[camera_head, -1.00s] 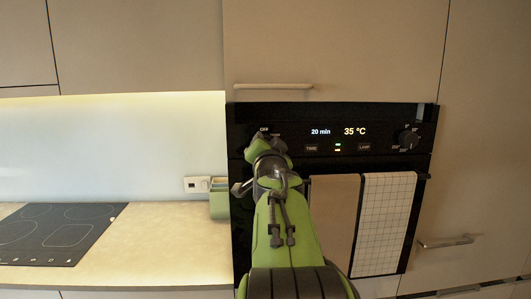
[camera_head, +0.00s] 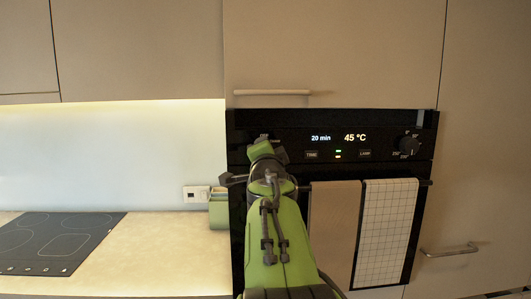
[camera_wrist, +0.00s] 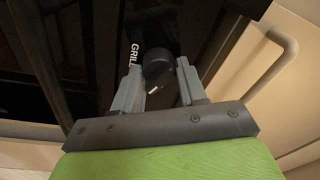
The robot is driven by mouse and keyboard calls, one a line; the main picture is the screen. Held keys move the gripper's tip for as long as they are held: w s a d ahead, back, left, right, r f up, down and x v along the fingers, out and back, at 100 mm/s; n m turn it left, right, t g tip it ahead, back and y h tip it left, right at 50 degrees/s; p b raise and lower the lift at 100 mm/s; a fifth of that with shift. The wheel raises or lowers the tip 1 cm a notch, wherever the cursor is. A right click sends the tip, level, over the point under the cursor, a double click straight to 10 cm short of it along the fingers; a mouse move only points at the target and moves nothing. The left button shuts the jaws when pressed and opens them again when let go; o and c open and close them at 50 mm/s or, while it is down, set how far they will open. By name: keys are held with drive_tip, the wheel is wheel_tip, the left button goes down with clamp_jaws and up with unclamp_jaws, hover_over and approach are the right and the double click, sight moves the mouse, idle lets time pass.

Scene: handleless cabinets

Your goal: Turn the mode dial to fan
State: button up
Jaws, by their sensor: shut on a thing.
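The mode dial (camera_wrist: 165,72) is a round black knob on the black oven panel, seen in the wrist view between my gripper's fingers. A white pointer mark shows on its edge toward the bottom of that picture. The label GRILL (camera_wrist: 135,54) is readable beside it; no fan label can be made out. My gripper (camera_wrist: 158,70) is shut on the dial, one grey finger on each side. In the head view my gripper (camera_head: 263,143) is at the left end of the oven panel (camera_head: 300,133) and hides the dial.
The display (camera_head: 340,138) reads 20 min and 45 °C. A second dial (camera_head: 408,145) sits at the panel's right. Two towels (camera_head: 335,235) (camera_head: 386,235) hang on the oven handle. The counter (camera_head: 165,250) with a hob (camera_head: 60,240) lies left, with a small green container (camera_head: 219,210) beside the oven.

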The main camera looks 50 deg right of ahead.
drive_tip(key=shift+w+f, duration=0.1)
drive_tip(key=shift+f, duration=0.15)
drive_tip(key=o, duration=0.8)
drive_tip(key=shift+o, duration=1)
drive_tip(key=shift+r, duration=0.1)
drive_tip(key=b+v, duration=0.2)
drive_tip(key=v, duration=1.3)
drive_tip(key=shift+s+a, duration=0.25)
drive_tip(key=shift+a, duration=0.05)
drive_tip(key=shift+r, duration=0.1)
